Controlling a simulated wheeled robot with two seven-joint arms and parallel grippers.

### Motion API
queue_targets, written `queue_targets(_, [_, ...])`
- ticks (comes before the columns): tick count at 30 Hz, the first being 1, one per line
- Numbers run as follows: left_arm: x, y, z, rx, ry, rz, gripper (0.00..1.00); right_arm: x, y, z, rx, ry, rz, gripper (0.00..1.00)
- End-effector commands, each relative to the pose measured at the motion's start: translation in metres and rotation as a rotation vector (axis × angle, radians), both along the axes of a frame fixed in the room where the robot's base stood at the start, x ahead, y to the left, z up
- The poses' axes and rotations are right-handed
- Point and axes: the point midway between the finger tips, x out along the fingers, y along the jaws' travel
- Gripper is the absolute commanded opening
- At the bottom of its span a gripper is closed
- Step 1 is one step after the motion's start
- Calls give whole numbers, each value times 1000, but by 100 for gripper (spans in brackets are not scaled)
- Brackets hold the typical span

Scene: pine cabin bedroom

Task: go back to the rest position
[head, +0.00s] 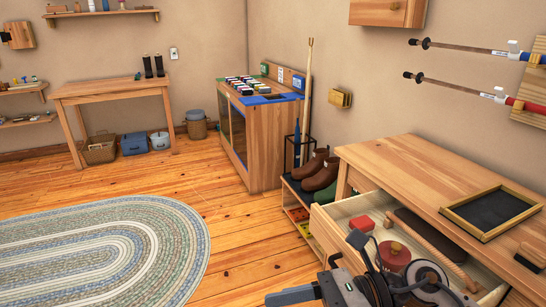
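My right gripper and wrist (345,284) show at the bottom of the head view, in front of the open drawer (330,228) of the wooden dresser (420,178). Dark grey gripper parts point to the left, and the bottom edge of the picture cuts them off. I cannot tell whether the fingers are open or shut, and I see nothing held in them. My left gripper is not in view. My arm hides part of the drawer.
A black-and-wood tray (491,211) lies on the dresser. Brown boots (321,172) stand on a low rack beside it. A wooden cabinet (262,135) stands behind. The oval rug (100,250) and the floor to the left are clear.

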Motion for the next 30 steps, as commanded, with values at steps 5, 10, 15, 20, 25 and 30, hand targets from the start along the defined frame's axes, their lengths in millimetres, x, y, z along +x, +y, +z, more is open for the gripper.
queue_targets(5, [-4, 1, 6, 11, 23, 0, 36, 33, -13, 55, 658, 844, -408, 65])
queue_targets(10, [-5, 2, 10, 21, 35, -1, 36, 55, -83, -20, 1175, 1739, -798, 65])
queue_targets(15, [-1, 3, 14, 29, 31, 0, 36, 10, -115, -112, 1482, 2358, -1059, 65])
queue_targets(20, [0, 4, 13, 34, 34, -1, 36, -30, -120, -153, -1441, -2366, 1054, 65])
queue_targets(25, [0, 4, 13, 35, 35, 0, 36, -42, -119, -163, -1386, -2298, 1020, 65])
queue_targets(30, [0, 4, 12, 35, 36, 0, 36, -41, -119, -163, -1388, -2302, 1023, 65])
